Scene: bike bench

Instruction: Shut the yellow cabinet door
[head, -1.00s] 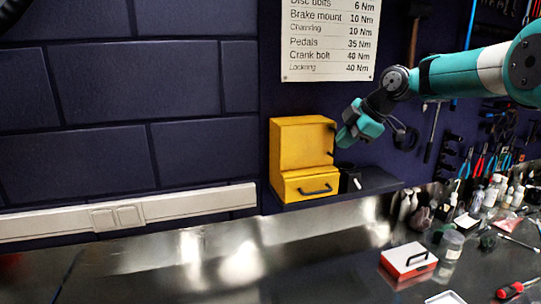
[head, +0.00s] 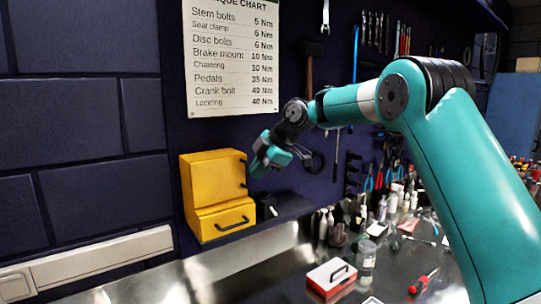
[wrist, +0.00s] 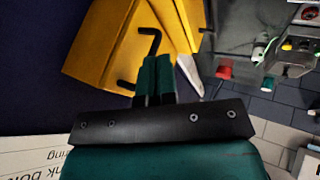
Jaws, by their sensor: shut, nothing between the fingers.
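The yellow cabinet (head: 212,175) is mounted on the dark wall at left centre in the head view, with a drawer (head: 226,219) below its door. The yellow door (head: 222,182) has a dark handle near its right edge. It looks flush or nearly so; I cannot tell whether a small gap remains. My gripper (head: 255,172) is shut and empty at the door's right edge, close to the handle; contact is unclear. The wrist view shows the shut fingers (wrist: 154,68) in front of yellow panels (wrist: 98,40) and a dark handle (wrist: 150,42).
A dark shelf (head: 290,207) lies right of the cabinet, with a small black item (head: 267,206) on it. A red and white box (head: 331,276) and several bottles stand on the metal bench below. Tools hang on the wall at right. A torque chart (head: 231,60) hangs above.

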